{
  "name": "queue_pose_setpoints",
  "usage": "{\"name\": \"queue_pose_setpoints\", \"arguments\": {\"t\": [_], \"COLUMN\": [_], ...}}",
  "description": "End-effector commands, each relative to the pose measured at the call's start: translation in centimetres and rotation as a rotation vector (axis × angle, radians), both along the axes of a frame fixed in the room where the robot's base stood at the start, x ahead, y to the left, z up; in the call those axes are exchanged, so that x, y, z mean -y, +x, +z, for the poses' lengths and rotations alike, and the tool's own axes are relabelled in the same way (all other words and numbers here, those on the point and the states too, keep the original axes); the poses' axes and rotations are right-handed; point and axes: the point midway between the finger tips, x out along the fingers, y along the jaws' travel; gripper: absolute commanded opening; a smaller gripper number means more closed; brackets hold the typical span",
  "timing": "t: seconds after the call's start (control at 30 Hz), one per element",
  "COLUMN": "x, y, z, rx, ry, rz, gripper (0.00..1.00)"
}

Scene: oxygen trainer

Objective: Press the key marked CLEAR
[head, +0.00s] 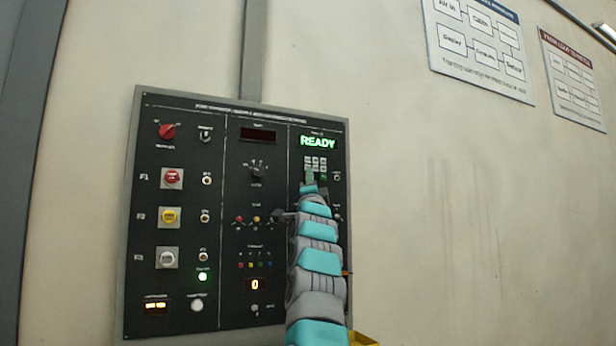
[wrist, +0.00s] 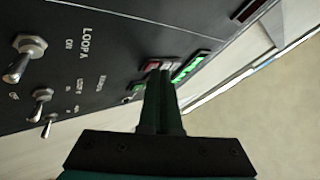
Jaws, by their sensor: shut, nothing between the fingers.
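The black control panel (head: 225,200) is on the wall, with a keypad (head: 316,163) of small light keys at its upper right under a green READY display (head: 318,142). The lettering on the keys is too small to read, so I cannot tell which is CLEAR. My gripper (head: 309,178) is shut and empty, in front of the lower part of the keypad and hiding some keys. In the wrist view my gripper (wrist: 160,75) points at the keypad area, with the green display (wrist: 188,68) just beyond. I cannot tell whether the fingertips touch a key.
Toggle switches (wrist: 28,55) stick out of the panel near my gripper in the wrist view. Red, yellow and white buttons (head: 169,216) and a red knob (head: 167,131) are on the panel's left. The wall (head: 450,200) right of the panel is bare below two posters (head: 480,45).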

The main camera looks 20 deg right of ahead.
Motion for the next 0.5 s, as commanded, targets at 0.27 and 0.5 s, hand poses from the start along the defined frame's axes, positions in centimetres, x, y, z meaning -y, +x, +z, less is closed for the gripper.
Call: {"name": "queue_pose_setpoints", "arguments": {"t": [0.27, 0.5], "x": [0.0, 0.0], "y": [-0.4, -1.4], "z": [-0.2, -0.2], "rx": [-0.001, -0.001], "ry": [0.000, 0.001], "rz": [0.001, 0.001], "gripper": [0.00, 0.00]}}
